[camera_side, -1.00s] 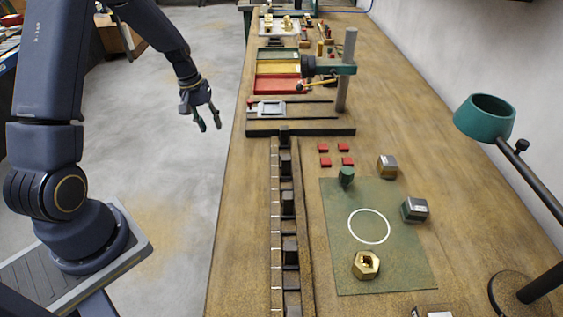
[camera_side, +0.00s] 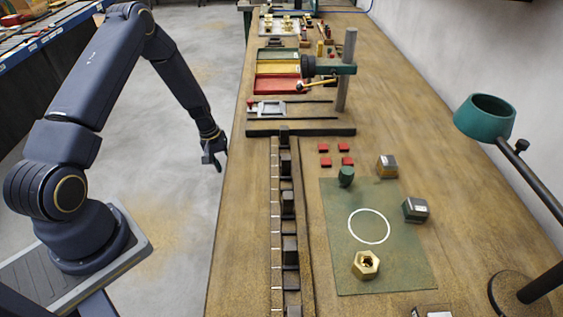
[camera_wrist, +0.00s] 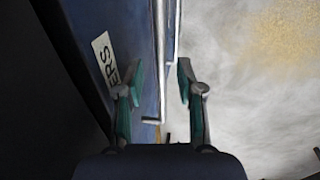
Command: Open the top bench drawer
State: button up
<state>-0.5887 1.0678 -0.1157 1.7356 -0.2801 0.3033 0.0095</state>
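The bench drawer fronts are hidden below the bench top in the side view. In the wrist view a blue drawer front (camera_wrist: 88,22) runs up the left, with a white label (camera_wrist: 104,60) ending in "ERS". A long pale metal bar that looks like a drawer handle (camera_wrist: 161,60) runs up the middle. My gripper (camera_wrist: 160,66) is open, with one finger on each side of this bar in the picture. I cannot tell whether it touches the bar. In the side view my gripper (camera_side: 217,160) hangs just off the bench's left edge.
The bench top (camera_side: 235,260) carries a drill stand (camera_side: 347,70), a long slotted rail (camera_side: 290,215) near the left edge, a green mat (camera_side: 400,270) and a brass nut (camera_side: 365,265). Grey floor (camera_side: 190,90) is open left of the bench.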

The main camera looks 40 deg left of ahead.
jog(key=shift+f, duration=0.25)
grip_shut()
dwell(0.6)
